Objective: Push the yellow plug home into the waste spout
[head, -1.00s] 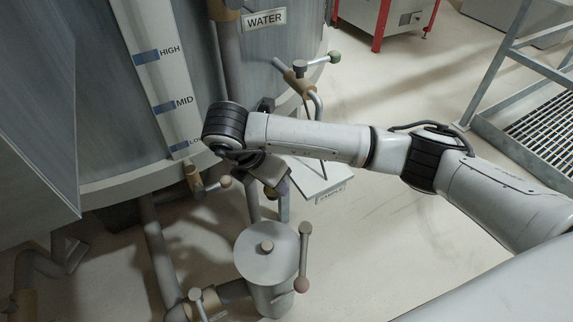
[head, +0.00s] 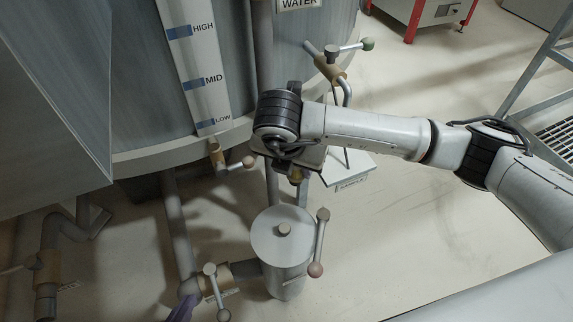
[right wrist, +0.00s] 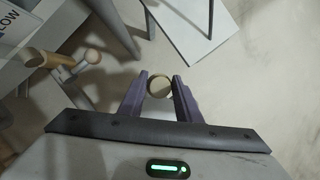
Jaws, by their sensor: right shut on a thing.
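My right gripper (head: 297,177) hangs at the end of the arm from the right, beside the tank and above the grey lidded canister. In the right wrist view its two purple fingers (right wrist: 159,88) are shut on a round, dull-yellow piece, which looks like the yellow plug (right wrist: 159,85). The plug is held clear of the floor.
The grey canister (head: 283,232) with a round lid and lever stands below the right gripper. A white sample shelf (head: 350,172) is right of the right gripper. Open floor (head: 400,240) lies to the right.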

